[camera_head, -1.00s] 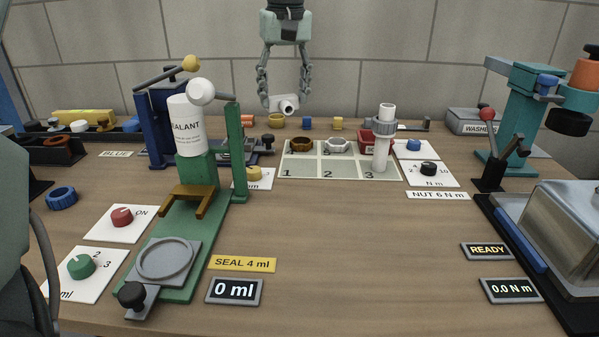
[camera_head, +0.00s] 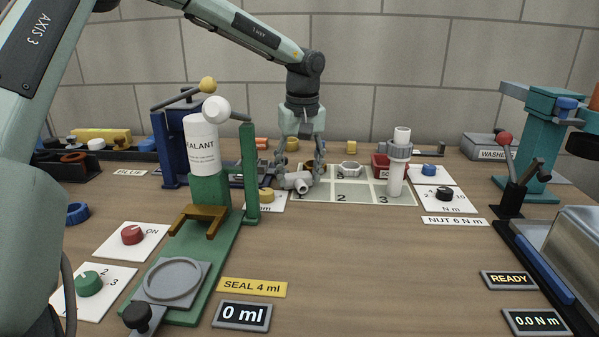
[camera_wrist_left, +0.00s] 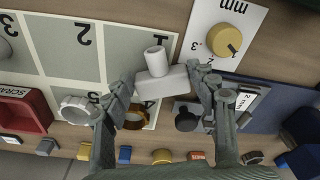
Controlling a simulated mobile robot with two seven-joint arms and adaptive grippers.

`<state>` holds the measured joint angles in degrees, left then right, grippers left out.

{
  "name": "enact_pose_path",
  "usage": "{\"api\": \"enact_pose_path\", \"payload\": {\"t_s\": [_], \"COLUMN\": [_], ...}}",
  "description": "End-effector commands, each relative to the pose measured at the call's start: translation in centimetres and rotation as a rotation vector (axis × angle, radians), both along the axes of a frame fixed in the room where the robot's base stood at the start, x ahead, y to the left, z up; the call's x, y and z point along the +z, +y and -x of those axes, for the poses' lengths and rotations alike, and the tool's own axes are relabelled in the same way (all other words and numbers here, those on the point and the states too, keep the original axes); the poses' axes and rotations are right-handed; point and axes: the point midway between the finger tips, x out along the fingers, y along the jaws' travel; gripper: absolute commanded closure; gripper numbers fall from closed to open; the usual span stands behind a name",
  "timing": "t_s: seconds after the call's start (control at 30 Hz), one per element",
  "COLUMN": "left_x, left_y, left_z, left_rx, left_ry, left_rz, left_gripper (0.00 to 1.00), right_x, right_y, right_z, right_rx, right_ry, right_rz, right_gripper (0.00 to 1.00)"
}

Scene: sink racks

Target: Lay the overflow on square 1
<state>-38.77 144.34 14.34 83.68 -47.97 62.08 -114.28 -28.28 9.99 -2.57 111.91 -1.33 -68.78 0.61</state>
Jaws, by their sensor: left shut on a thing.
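The overflow is a white pipe fitting with a short side stub (camera_head: 297,183), also in the left wrist view (camera_wrist_left: 155,80). My left gripper (camera_head: 304,172) points down with its fingers closed on the overflow's body; its fingertips show in the left wrist view (camera_wrist_left: 164,82). The overflow lies sideways at the left edge of the numbered mat (camera_head: 363,197), by square 1 (camera_wrist_left: 150,43), partly over its edge. I cannot tell whether it touches the mat. An orange-brown ring (camera_wrist_left: 136,116) is on the square behind square 1. My right gripper is not in view.
A white tube with a grey collar (camera_head: 397,172) stands on square 3. The green sealant stand (camera_head: 249,170) and a yellow dial (camera_head: 266,195) are close on the left. The front middle table is free.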

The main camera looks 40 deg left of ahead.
Motion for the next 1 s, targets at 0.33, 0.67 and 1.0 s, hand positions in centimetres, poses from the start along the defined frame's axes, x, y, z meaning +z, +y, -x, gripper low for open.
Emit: {"api": "enact_pose_path", "payload": {"t_s": [0.33,0.67,1.0], "left_x": [-0.2,-0.3,0.8], "left_y": [0.0,0.0,-0.1], "left_z": [0.0,0.0,-0.1], "left_rx": [0.000,0.000,0.001], "left_ry": [-0.001,-0.001,-0.004], "left_rz": [0.000,0.000,0.001], "left_gripper": [0.71,0.22,0.22], "right_x": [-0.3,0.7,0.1], "right_y": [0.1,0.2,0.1], "right_z": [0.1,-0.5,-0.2], "right_rx": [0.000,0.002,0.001], "right_ry": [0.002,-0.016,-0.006], "right_rz": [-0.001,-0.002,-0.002], "right_gripper": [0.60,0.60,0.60]}}
